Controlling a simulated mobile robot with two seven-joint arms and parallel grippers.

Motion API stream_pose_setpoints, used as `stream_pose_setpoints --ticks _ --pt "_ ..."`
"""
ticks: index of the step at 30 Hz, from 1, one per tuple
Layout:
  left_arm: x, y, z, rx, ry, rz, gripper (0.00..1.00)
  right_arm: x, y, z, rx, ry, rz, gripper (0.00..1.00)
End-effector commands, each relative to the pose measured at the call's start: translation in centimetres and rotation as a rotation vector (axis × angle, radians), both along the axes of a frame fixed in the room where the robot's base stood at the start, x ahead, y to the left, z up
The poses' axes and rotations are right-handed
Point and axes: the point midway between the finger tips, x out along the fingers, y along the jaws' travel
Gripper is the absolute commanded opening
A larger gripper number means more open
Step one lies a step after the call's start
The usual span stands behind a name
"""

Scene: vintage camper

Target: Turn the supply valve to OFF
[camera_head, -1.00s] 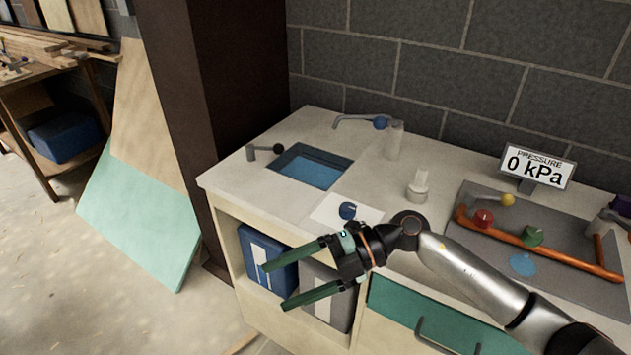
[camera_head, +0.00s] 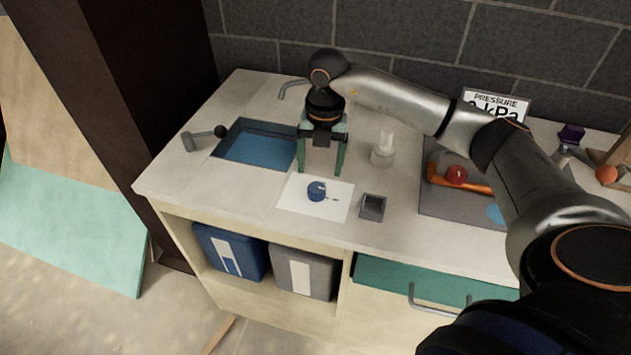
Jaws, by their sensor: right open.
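My right gripper (camera_head: 320,173) is open and empty, its fingers pointing down over the worktop, just behind the blue knob (camera_head: 317,191) in the picture. The knob sits on a white sheet or plate (camera_head: 298,208); it appears apart from the fingers. A red knob (camera_head: 456,174) sits by an orange pipe (camera_head: 478,187) on a grey panel (camera_head: 438,206), partly hidden by my right arm. A black-ball lever (camera_head: 205,136) stands left of the basin. I cannot read any valve label. The pressure sign (camera_head: 497,99) is partly covered. My left gripper is out of view.
A blue-bottomed basin (camera_head: 256,148) is sunk in the white worktop (camera_head: 175,178). A whitish bottle (camera_head: 382,150) and a small dark square box (camera_head: 373,207) stand right of the gripper. An orange ball (camera_head: 606,174) is at far right. The worktop's front strip is clear.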

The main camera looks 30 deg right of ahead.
Motion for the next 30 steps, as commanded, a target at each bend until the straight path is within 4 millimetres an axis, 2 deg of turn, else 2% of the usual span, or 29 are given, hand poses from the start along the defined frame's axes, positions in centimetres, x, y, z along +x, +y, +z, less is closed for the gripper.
stream_pose_setpoints --ticks 6,10,15,23,30 --pt "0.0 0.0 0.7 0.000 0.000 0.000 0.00 0.1 0.2 -4.2 0.001 0.003 0.001 0.81" --pt "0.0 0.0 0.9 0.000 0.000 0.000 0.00 0.2 0.3 -5.8 0.002 0.001 0.002 0.81" --pt "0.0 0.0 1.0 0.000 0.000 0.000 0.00 0.2 0.4 -6.9 0.003 0.000 0.002 0.81" --pt "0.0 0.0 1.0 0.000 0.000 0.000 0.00 0.3 0.4 -7.0 0.003 -0.001 0.003 0.81" --pt "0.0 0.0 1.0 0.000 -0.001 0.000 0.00 0.3 0.4 -7.0 0.003 -0.001 0.002 0.55"
